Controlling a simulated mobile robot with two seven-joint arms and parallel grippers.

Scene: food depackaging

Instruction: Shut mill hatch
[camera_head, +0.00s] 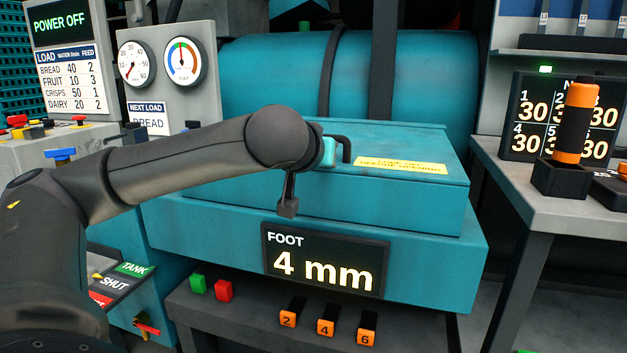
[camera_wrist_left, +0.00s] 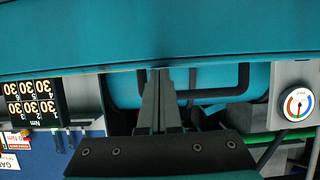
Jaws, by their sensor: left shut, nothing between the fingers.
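The mill hatch (camera_head: 420,182) is the teal lid on the teal mill housing (camera_head: 440,270) in the head view. It looks flat and down on the housing, with no clear gap at its front. A yellow label (camera_head: 400,166) lies on its top. A black handle (camera_head: 346,148) shows partly beside my wrist, and its bar also shows in the left wrist view (camera_wrist_left: 225,95). My left gripper (camera_wrist_left: 160,72) is shut and empty, its fingertips close over the teal surface and beside the handle. Contact cannot be told. In the head view my arm hides the fingers. My right gripper is out of view.
A teal drum (camera_head: 430,75) stands behind the hatch. The display (camera_head: 325,262) reads FOOT 4 mm. Green and red buttons (camera_head: 223,290) and numbered orange switches (camera_head: 327,326) sit below it. A bench (camera_head: 520,190) with an orange-and-black tool (camera_head: 575,120) stands at right.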

